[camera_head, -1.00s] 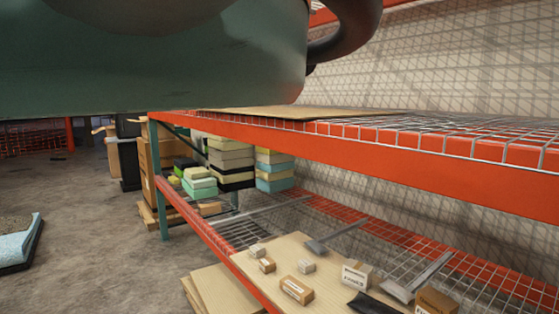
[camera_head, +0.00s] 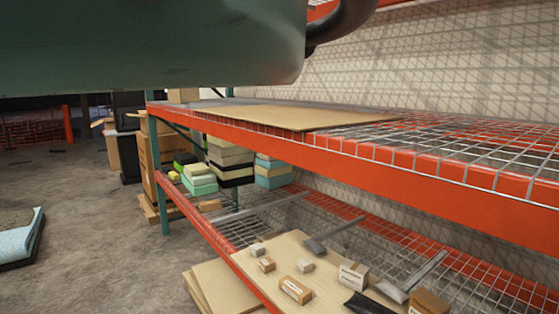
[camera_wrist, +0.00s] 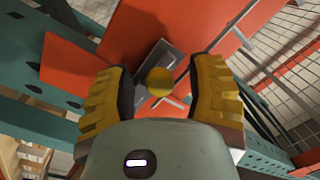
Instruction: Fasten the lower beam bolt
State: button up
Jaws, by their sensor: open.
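In the camera_wrist view a round yellow bolt head (camera_wrist: 159,81) shows between the jaws of my gripper (camera_wrist: 161,78). It sits in front of a grey metal bracket (camera_wrist: 160,60) by an orange beam (camera_wrist: 195,30). My gripper's two yellow ribbed fingers are spread, one on each side of the bolt head. I see a gap on both sides and cannot tell the depth between them. The bolt's shank is hidden. My gripper does not show in the camera_head view.
A teal upright (camera_wrist: 40,110) with holes stands at the left in the camera_wrist view. The camera_head view shows an orange rack beam (camera_head: 330,165), a wire shelf with a flat brown board (camera_head: 275,117), and small boxes (camera_head: 295,288) on the lower shelf. Open floor (camera_head: 90,230) lies left.

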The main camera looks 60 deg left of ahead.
jog(key=shift+a, duration=0.1)
grip_shut()
dwell(0.5)
